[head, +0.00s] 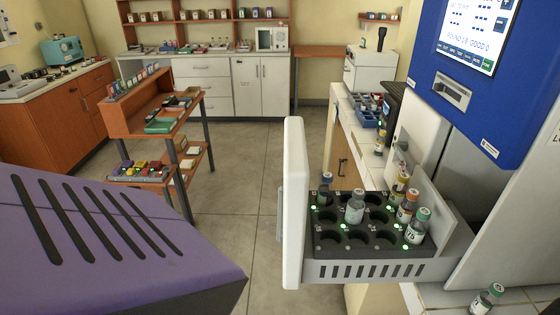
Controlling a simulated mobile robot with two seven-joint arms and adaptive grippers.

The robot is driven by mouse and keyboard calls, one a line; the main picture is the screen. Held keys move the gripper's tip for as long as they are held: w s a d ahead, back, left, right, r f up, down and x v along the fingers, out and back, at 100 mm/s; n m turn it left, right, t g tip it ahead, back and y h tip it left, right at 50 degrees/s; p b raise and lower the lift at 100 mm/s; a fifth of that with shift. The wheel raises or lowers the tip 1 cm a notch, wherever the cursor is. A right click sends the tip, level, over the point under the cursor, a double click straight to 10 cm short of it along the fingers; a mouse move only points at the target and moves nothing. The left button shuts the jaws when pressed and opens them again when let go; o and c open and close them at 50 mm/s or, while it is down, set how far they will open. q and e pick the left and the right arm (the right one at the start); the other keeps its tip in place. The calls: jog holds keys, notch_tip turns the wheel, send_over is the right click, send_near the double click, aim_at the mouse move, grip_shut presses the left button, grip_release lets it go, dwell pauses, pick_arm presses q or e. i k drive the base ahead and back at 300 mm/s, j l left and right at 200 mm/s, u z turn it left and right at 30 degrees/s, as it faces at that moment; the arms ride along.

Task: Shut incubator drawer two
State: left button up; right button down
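A drawer of the blue and white incubator (477,110) stands open, pulled out to the left. Its white front panel (293,215) is upright and well apart from the incubator body. Inside the drawer is a black rack (345,238) with round wells and small green lights. Several capped vials stand in it, one of them a pale vial (355,208) near the middle; other wells are empty. No drawer number is readable. Neither my left nor my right gripper shows in the head view.
A vial (487,299) rests on the white tiled surface below the drawer at right. A counter (352,130) with a blue rack (370,110) stands behind the drawer. An orange shelf cart (150,115) is at left. Floor left of the drawer is clear. A purple slotted body fills the lower left.

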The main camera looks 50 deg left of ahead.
aim_at(320, 246)
jog(key=j+u, duration=0.45)
jog(key=u, duration=0.25)
jog(key=i+j+u, duration=0.1)
jog(key=j+u, duration=0.25)
jog(key=i+l, duration=0.1)
jog(key=l, duration=0.35)
jog(key=i+z, duration=0.05)
